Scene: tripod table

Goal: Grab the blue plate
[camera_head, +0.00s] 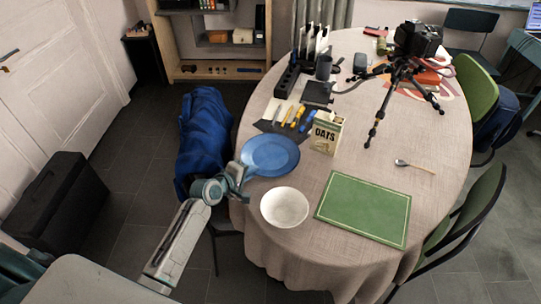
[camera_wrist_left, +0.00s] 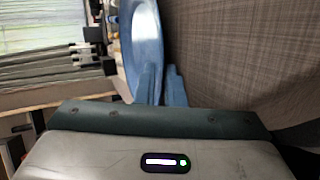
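The blue plate (camera_head: 271,154) is at the left edge of the round table (camera_head: 300,255) in the head view. My left gripper (camera_head: 243,172) is at the plate's near left rim. In the left wrist view, the plate (camera_wrist_left: 143,35) shows steeply from the side, and the two blue fingers (camera_wrist_left: 162,85) stand close together with its rim running down between them. The left gripper looks shut on the rim. The exact contact is partly hidden by the near finger. My right gripper is not in view.
A white bowl (camera_head: 284,207) stands just in front of the plate. An oats box (camera_head: 326,132) is to its right, with a green mat (camera_head: 364,208) beyond. Pens (camera_head: 290,115) lie behind the plate. A chair with blue cloth (camera_head: 204,135) is at the left.

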